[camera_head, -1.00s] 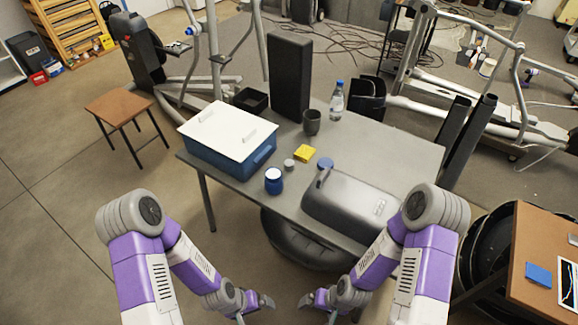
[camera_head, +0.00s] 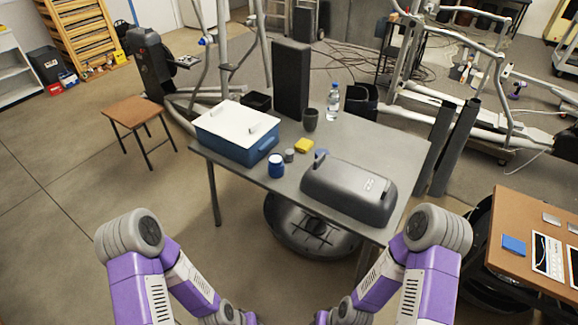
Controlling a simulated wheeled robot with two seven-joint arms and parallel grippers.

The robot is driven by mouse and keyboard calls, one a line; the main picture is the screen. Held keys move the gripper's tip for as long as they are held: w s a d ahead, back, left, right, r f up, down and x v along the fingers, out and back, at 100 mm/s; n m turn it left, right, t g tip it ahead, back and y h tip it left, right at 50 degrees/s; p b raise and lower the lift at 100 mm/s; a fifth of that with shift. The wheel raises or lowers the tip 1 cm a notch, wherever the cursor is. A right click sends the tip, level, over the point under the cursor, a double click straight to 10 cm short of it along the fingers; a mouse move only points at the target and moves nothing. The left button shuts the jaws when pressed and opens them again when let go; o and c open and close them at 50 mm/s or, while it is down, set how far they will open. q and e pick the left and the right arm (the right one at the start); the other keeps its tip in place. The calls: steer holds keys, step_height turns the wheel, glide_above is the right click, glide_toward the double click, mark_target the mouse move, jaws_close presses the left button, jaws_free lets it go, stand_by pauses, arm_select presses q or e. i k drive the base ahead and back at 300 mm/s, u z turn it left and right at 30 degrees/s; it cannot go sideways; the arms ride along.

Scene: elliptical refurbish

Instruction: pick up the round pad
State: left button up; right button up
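No thing is plainly marked as the round pad. On the grey table (camera_head: 392,139) lies a blue rounded piece (camera_head: 321,153), partly hidden behind a dark grey moulded cover (camera_head: 348,190). A small grey round piece (camera_head: 289,156) sits left of it, beside a blue jar with a white top (camera_head: 276,167). I cannot tell which of them is the pad. Both my arms come in at the bottom, well in front of the table. Their wrists are at the lower edge and the gripper fingers are cut off. Nothing on the table is touched by my arms.
A white-lidded blue bin (camera_head: 236,137), yellow block (camera_head: 304,146), dark cup (camera_head: 311,120), water bottle (camera_head: 333,103) and tall black box (camera_head: 291,80) crowd the table. A large black round object (camera_head: 309,228) lies beneath. A brown table (camera_head: 519,220) stands right, a stool (camera_head: 136,112) left.

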mark_target(289, 154)
steer(key=u, duration=0.35)
steer(key=i, duration=1.3)
steer(key=u, duration=0.15)
